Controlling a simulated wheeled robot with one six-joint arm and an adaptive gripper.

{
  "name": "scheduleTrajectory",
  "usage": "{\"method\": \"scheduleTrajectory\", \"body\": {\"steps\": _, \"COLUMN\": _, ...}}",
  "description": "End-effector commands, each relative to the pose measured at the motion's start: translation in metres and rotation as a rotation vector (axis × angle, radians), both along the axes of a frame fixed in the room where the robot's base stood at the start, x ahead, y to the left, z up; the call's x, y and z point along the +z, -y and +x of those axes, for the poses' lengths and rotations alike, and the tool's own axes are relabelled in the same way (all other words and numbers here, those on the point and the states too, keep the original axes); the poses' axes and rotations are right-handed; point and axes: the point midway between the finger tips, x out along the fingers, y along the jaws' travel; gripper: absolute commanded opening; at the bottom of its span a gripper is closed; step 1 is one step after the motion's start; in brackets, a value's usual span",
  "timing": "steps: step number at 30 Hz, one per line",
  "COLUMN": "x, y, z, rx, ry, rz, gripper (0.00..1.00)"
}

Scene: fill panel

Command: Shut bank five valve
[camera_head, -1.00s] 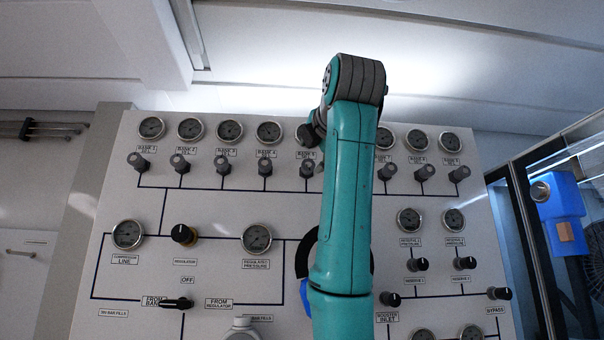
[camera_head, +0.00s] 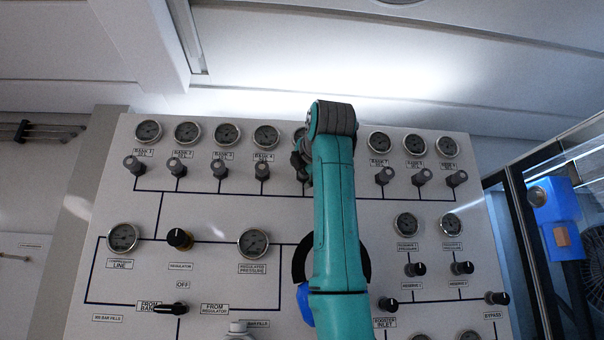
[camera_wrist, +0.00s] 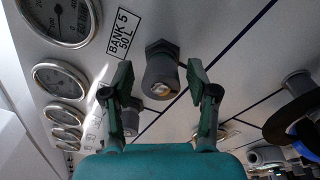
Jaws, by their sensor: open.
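The bank five valve is a grey knob (camera_wrist: 161,76) beside the label "BANK 5 50 L" (camera_wrist: 115,33) in the wrist view. My gripper (camera_wrist: 159,72) is open, with one finger to the left of the knob and one to the right in the picture. I cannot tell how far the fingertips reach along the knob, and no contact is clear. In the head view my arm covers most of the gripper and valve, just right of the bank 4 knob (camera_head: 262,172).
The white panel (camera_head: 210,285) carries a row of bank knobs with gauges above. In the wrist view another knob (camera_wrist: 130,120) sits close behind the left finger, and gauges (camera_wrist: 60,82) line the left side. A blue item (camera_head: 556,200) is at the right.

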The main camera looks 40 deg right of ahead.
Motion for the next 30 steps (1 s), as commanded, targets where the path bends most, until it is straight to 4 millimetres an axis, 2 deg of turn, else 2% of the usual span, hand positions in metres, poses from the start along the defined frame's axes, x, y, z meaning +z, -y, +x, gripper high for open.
{"method": "scheduleTrajectory", "body": {"steps": 7, "x": 0.0001, "y": 0.0005, "z": 0.0008, "rx": 0.000, "ry": 0.000, "rz": 0.000, "gripper": 0.59}}
{"method": "scheduleTrajectory", "body": {"steps": 8, "x": 0.0002, "y": 0.0005, "z": 0.0006, "rx": 0.000, "ry": 0.000, "rz": 0.000, "gripper": 0.56}}
{"method": "scheduleTrajectory", "body": {"steps": 12, "x": 0.0000, "y": 0.0005, "z": 0.0007, "rx": 0.000, "ry": 0.000, "rz": 0.000, "gripper": 0.21}}
{"method": "scheduleTrajectory", "body": {"steps": 15, "x": 0.0003, "y": 0.0003, "z": 0.0006, "rx": 0.000, "ry": 0.001, "rz": 0.000, "gripper": 0.00}}
{"method": "scheduleTrajectory", "body": {"steps": 23, "x": 0.0011, "y": -0.0001, "z": 0.0005, "rx": 0.002, "ry": 0.012, "rz": 0.013, "gripper": 0.00}}
{"method": "scheduleTrajectory", "body": {"steps": 30, "x": 0.0019, "y": -0.0005, "z": 0.0004, "rx": 0.002, "ry": 0.071, "rz": 0.096, "gripper": 0.00}}
